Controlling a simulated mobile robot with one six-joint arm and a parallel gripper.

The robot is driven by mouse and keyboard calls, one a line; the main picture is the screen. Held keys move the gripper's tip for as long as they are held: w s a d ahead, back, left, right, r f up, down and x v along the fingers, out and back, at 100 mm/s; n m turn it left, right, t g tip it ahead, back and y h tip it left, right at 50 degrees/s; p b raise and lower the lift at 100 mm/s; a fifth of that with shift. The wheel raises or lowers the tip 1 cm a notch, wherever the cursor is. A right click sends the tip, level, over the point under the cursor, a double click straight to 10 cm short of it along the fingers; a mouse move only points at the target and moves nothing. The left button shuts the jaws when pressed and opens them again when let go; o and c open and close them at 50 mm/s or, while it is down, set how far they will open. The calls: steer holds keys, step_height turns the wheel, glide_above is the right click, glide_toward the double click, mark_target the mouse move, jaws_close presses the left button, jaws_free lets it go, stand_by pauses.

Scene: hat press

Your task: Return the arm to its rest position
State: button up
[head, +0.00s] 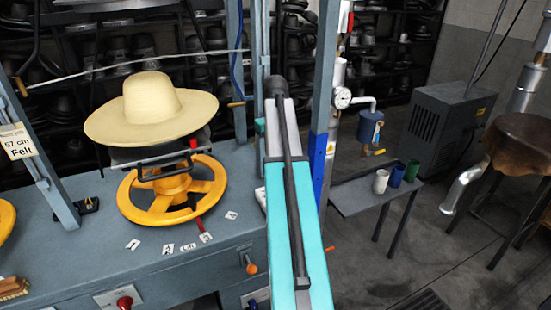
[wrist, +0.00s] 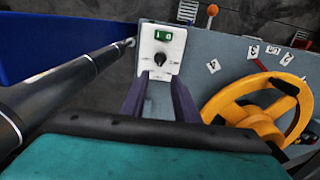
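My arm (head: 290,215), teal with a dark rod along it, reaches forward and up across the middle of the head view, over the right end of the bench. In the head view the fingers are hidden, and only an edge of the box (head: 260,198) shows beside my arm.
A straw-coloured hat (head: 151,108) sits on the press above a yellow handwheel (head: 140,205), left of my arm. A blue-grey post (head: 323,100) stands close on the right. Several paper cards lie on the bench (head: 80,250). A side table (head: 350,197) carries three cups.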

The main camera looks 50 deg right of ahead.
stand_by(0.3)
steer(key=a+f+y+p, duration=0.1)
steer(key=a+f, duration=0.3)
steer(key=a+f+g+y+p, duration=0.1)
steer(key=a+f+p, duration=0.1)
steer(key=a+f, duration=0.3)
steer(key=a+f+y+p, duration=0.1)
steer(key=a+f, duration=0.3)
steer(key=f, duration=0.1)
steer(key=shift+s+a+f, duration=0.25)
steer(key=shift+s+a, duration=0.05)
steer(key=s+a+f+n+g, duration=0.1)
steer(key=s+a+f, duration=0.4)
steer(key=a+f, duration=0.4)
steer(key=s+a+f+g+b, duration=0.15)
steer(key=s+a+f, duration=0.25)
steer(key=a+f, duration=0.55)
steer(key=s+a+f+n+g, duration=0.1)
steer(key=s+a+f+g, duration=0.1)
steer(key=s+a+f, duration=0.5)
steer(key=s+a+f+n+h+b, duration=0.1)
steer(key=s+a+f, duration=0.2)
steer(key=f, duration=0.4)
steer(key=s+a+f+n+h+b, duration=0.1)
steer(key=s+a+f+h, duration=0.1)
steer(key=s+f, duration=0.3)
step_height(320, 180, down, 2)
steer(key=shift+s+a+f+b, duration=0.1)
steer(key=shift+s+a+b, duration=0.3)
steer(key=shift+a, duration=0.5)
